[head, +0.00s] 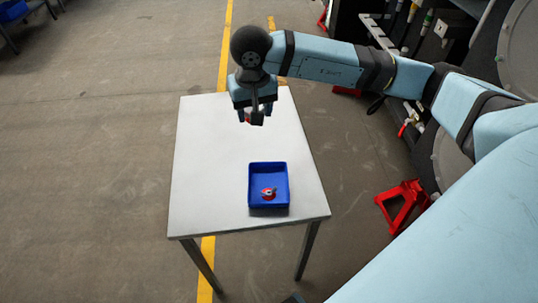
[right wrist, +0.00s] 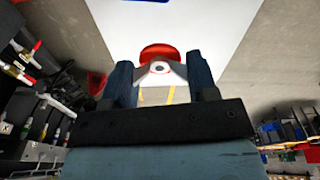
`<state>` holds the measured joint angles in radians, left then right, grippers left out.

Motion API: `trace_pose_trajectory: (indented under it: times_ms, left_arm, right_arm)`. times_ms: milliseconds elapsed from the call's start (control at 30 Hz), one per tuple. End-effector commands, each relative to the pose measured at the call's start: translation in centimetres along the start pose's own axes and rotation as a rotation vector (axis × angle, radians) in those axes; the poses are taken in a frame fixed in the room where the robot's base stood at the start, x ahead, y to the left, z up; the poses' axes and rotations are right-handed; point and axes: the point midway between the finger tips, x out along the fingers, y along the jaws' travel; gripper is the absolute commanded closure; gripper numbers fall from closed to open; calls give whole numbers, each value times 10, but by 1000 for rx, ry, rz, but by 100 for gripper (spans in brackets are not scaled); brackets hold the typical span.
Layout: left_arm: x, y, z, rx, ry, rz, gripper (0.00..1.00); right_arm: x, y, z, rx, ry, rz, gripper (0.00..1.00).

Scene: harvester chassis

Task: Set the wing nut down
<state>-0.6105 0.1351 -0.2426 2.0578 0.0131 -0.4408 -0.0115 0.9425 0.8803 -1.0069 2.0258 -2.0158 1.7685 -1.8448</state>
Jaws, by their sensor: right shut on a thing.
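The wing nut (right wrist: 160,70), grey with a round hole in the middle and a red part on its far side, sits between the two fingers of my right gripper (right wrist: 160,82) in the right wrist view. The gripper is shut on it. In the head view my right gripper (head: 254,116) is over the far part of the white table (head: 205,150), pointing down; only a little red of the held nut shows there. I cannot tell its exact height over the table top. My left gripper is not in view.
A blue tray (head: 252,190) stands on the near right part of the table, with a similar red and grey piece (head: 268,193) inside. The table's left side is bare. A red stand (head: 402,203) and dark machinery are to the right of the table.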

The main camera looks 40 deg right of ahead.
Motion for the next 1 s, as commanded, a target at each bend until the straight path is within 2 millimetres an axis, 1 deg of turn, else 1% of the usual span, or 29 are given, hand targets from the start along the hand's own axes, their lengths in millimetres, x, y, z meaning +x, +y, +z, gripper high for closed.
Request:
trace_pose_trajectory:
  times_ms: [33, 100, 200, 367, 467, 567, 600, 800, 900, 1000]
  left_arm:
    - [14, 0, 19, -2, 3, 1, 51]
    - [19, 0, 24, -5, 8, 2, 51]
    - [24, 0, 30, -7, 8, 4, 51]
    - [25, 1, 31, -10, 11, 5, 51]
    - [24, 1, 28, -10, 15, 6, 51]
    - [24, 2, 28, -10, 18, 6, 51]
    - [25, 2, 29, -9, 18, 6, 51]
    - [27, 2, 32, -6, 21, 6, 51]
    - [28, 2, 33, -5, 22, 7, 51]
    - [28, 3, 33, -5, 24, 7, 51]
  right_arm:
    - [28, 7, 3, 46, 0, 9, 81]
    - [39, 15, 4, 106, 1, 20, 81]
    - [50, 24, 5, 173, 4, 32, 81]
    - [58, 31, 6, 225, 4, 43, 81]
    - [72, 32, 8, 232, 1, 45, 81]
    - [96, 31, 11, 231, 0, 45, 81]
    - [108, 31, 13, 230, -1, 46, 81]
    - [162, 30, 18, 231, 0, 45, 81]
    - [184, 30, 21, 230, 1, 44, 81]
    - [200, 30, 23, 230, 3, 44, 81]
